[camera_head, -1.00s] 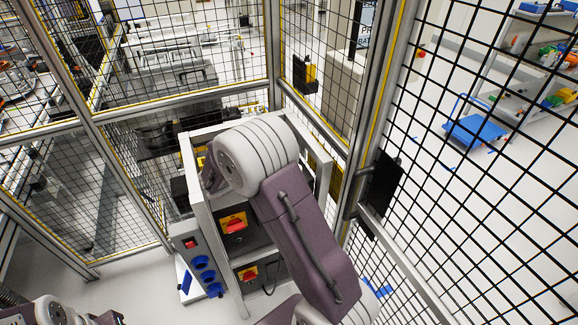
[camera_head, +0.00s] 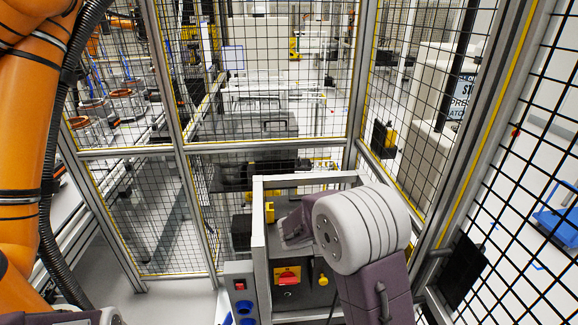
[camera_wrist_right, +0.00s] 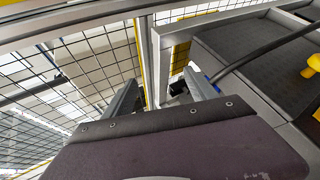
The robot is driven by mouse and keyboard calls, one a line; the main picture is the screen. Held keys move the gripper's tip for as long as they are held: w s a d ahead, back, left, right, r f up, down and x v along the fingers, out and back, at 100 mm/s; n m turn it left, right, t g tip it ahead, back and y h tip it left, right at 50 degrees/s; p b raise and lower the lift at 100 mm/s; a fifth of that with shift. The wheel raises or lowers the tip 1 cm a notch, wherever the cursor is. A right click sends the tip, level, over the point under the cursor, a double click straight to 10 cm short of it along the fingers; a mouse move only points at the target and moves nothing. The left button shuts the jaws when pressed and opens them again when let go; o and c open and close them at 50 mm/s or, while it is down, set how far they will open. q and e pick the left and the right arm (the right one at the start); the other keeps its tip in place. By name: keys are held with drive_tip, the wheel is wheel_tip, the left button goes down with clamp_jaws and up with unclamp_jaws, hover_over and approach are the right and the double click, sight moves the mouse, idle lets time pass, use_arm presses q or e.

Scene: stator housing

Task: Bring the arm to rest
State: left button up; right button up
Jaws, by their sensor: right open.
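My right arm (camera_head: 365,240), purple and light grey, rises from the bottom right of the head view in front of a grey electrical cabinet. Its gripper is hidden or unclear there. In the right wrist view my right gripper (camera_wrist_right: 160,80) has its two grey fingers spread apart with nothing between them. The cabinet top (camera_wrist_right: 255,65) and a mesh fence post lie beyond the fingers. A small part of my left arm (camera_head: 85,318) shows at the bottom left of the head view; its gripper is out of the frame.
The cabinet (camera_head: 262,245) carries a red switch (camera_head: 288,277) and blue sockets. Mesh fencing with grey posts (camera_head: 360,85) stands behind and to the right. A large orange robot arm (camera_head: 28,130) with a black hose fills the left edge. Bare floor (camera_head: 170,300) lies left of the cabinet.

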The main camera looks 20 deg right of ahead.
drive_tip(key=shift+f+b, duration=0.25)
drive_tip(key=shift+b, duration=0.05)
drive_tip(key=shift+s+d+f+m+b, duration=0.1)
drive_tip(key=shift+s+d+m+b, duration=0.15)
drive_tip(key=shift+s+b, duration=0.5)
drive_tip(key=s+a+f+m+g+y+b, duration=0.35)
drive_tip(key=s+a+f+y, duration=0.35)
drive_tip(key=s+a+f, duration=0.45)
drive_tip(key=s+a+f+y, duration=0.2)
drive_tip(key=a+f+y, duration=0.2)
drive_tip(key=a, duration=0.5)
drive_tip(key=shift+f+n+t+y+p, duration=0.2)
drive_tip(key=shift+n+t+y+p, duration=0.2)
drive_tip(key=shift+y, duration=0.3)
drive_tip(key=shift+s, duration=0.1)
